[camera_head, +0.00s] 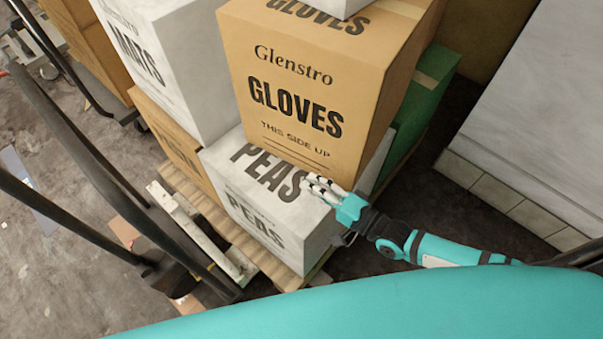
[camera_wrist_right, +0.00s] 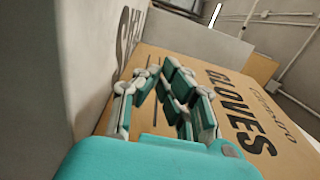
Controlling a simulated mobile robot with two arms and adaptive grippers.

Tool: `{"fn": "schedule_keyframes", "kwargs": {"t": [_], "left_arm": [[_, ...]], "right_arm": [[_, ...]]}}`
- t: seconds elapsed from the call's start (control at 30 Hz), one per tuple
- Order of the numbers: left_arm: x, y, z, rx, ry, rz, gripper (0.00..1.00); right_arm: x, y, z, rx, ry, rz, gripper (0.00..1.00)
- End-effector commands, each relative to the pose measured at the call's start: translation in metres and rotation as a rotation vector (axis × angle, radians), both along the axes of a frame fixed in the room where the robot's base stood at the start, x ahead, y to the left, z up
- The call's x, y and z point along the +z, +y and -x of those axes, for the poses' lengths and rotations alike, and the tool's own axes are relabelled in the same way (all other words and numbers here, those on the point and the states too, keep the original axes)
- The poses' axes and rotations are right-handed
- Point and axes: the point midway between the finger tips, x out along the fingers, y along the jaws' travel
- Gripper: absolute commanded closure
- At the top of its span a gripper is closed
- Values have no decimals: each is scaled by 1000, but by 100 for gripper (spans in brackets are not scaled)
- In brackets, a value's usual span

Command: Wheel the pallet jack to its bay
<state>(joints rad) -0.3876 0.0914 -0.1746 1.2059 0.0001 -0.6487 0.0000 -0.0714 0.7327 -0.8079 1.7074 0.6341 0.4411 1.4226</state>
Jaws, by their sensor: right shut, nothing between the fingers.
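I cannot say for certain which thing is the pallet jack. Long dark bars (camera_head: 105,180) slant across the left of the head view, beside a pale metal piece (camera_head: 205,235) low by a loaded wooden pallet (camera_head: 222,222). My right gripper (camera_head: 312,184) is shut and empty, in front of the white PEAS box (camera_head: 250,205) and near the lower edge of the brown GLOVES box (camera_head: 305,90). In the right wrist view its fingers (camera_wrist_right: 168,85) show against the GLOVES box (camera_wrist_right: 240,110); I cannot tell whether they touch it. My left gripper is out of view. No marked bay shows.
A white MATS box (camera_head: 160,60) and a green box (camera_head: 415,105) stand in the same stack. A pale wall or panel with a tiled foot (camera_head: 500,200) closes the right side. Another wheeled item (camera_head: 45,45) is at the upper left. Some grey floor (camera_head: 60,270) is open at the left.

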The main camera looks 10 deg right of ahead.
Motion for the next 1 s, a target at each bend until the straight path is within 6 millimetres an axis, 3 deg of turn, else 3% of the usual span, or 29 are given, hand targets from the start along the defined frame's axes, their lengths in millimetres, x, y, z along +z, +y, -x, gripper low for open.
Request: {"fn": "schedule_keyframes", "kwargs": {"t": [0.2, 0.47, 0.63, 0.83, 1.0], "left_arm": [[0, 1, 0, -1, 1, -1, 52], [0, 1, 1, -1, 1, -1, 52], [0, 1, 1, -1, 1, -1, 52], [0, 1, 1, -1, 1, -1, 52], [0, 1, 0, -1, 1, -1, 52]], "right_arm": [[0, -7, 21, 8, 1, -3, 100], [1, -8, 25, 10, 1, -4, 100], [0, 8, 28, 25, -5, 64, 100], [-2, 52, 37, 89, -51, 435, 100], [-7, 48, 47, 156, -63, 823, 100]]}}
